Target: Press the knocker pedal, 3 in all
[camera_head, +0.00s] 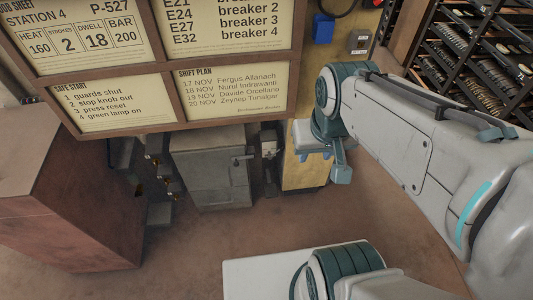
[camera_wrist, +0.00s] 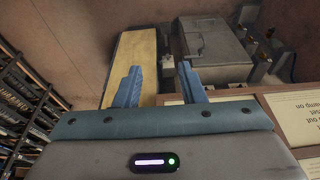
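My gripper (camera_head: 315,156) is in front of the yellow column (camera_head: 304,170) in the head view. In the wrist view my gripper (camera_wrist: 159,67) has its two blue fingers apart with nothing between them. Beyond them are the yellow column (camera_wrist: 137,60) and a grey cabinet (camera_wrist: 214,45), with a dark gap between the two. I cannot make out a knocker pedal for certain in either view. A small grey fitting (camera_head: 268,146) shows in that gap in the head view, but I cannot tell what it is.
A framed board (camera_head: 180,68) hangs in front; its station sheet (camera_head: 85,30) reads strokes 2. A brown block (camera_head: 70,205) stands at left. Dark racks (camera_head: 475,60) with parts stand at right. A blue box (camera_head: 323,28) is on the column. The floor (camera_head: 205,240) is open.

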